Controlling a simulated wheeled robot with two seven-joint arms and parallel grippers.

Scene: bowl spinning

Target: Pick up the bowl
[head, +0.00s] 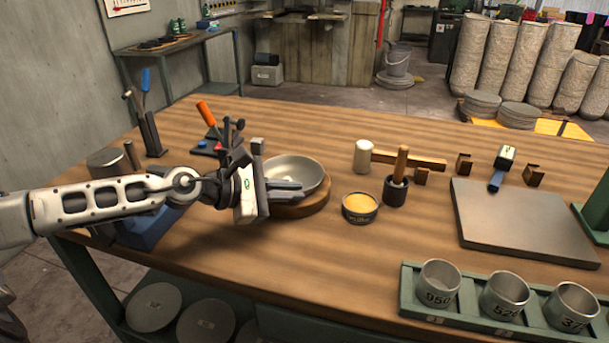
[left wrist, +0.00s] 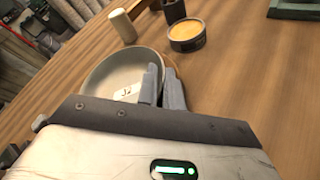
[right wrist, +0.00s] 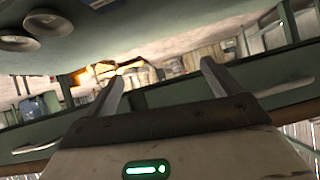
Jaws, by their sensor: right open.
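The grey metal bowl (head: 293,166) sits upright on a round wooden base (head: 306,207) at the left middle of the workbench. My left gripper (head: 294,189) reaches its near side from the left. In the left wrist view the bowl (left wrist: 108,76) lies ahead, and the fingers of my left gripper (left wrist: 162,78) are close together with its rim between them, one inside and one outside. No lift off the base shows. My right gripper (right wrist: 160,84) appears only in the right wrist view, its fingers wide apart and empty.
A grey slab (head: 522,222) and a green rack of numbered cups (head: 410,300) lie further right. Bare wood lies in front.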

